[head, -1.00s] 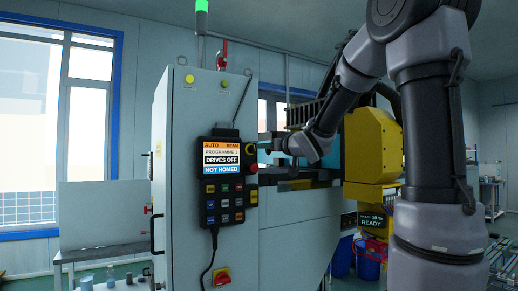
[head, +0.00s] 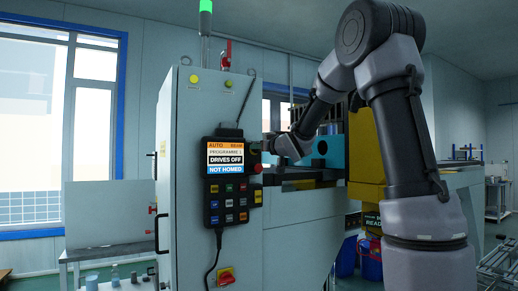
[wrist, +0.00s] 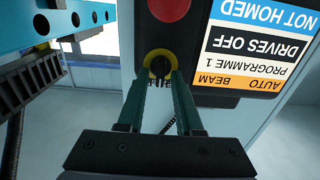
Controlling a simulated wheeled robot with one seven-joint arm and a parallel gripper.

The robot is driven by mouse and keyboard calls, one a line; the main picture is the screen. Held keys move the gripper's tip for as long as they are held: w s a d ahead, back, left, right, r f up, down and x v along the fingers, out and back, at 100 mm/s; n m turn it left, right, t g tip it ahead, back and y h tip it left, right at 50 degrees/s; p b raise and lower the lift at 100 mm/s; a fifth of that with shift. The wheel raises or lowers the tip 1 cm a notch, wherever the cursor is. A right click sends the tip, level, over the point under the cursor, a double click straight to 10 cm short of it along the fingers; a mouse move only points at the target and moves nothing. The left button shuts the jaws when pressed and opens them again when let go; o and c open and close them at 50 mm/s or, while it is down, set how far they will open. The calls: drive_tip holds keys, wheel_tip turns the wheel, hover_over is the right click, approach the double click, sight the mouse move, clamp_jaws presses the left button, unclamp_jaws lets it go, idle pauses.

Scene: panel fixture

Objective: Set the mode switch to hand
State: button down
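The control pendant (head: 227,180) hangs on the grey cabinet. Its screen (head: 225,158) reads AUTO, PROGRAMME 1, DRIVES OFF and NOT HOMED; it shows upside down in the wrist view (wrist: 256,50). A dark knob in a yellow ring (wrist: 160,55), apparently the mode switch, sits beside the screen in the wrist view. My gripper (wrist: 162,76) has its two green fingers apart, with the tips at either side of the knob. I see no clear contact, and the tips hide part of the knob. In the head view my gripper (head: 268,147) is at the pendant's right edge, small and partly hidden.
A red button (wrist: 169,7) is close to the knob on the pendant. A blue bar with holes (wrist: 60,22) and a dark ribbed part (wrist: 32,78) lie to the left in the wrist view. A red-yellow rotary switch (head: 225,276) is lower on the cabinet.

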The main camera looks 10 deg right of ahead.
drive_tip(key=shift+n, duration=0.3)
drive_tip(key=n, duration=0.3)
drive_tip(key=shift+a+n, duration=0.15)
drive_tip(key=shift+n, duration=0.25)
drive_tip(key=shift+s+a+f+n, duration=0.1)
drive_tip(key=shift+a+n, duration=0.05)
drive_tip(key=shift+n, duration=2.05)
drive_tip(key=c, duration=0.9)
unclamp_jaws()
drive_tip(key=shift+s, duration=0.1)
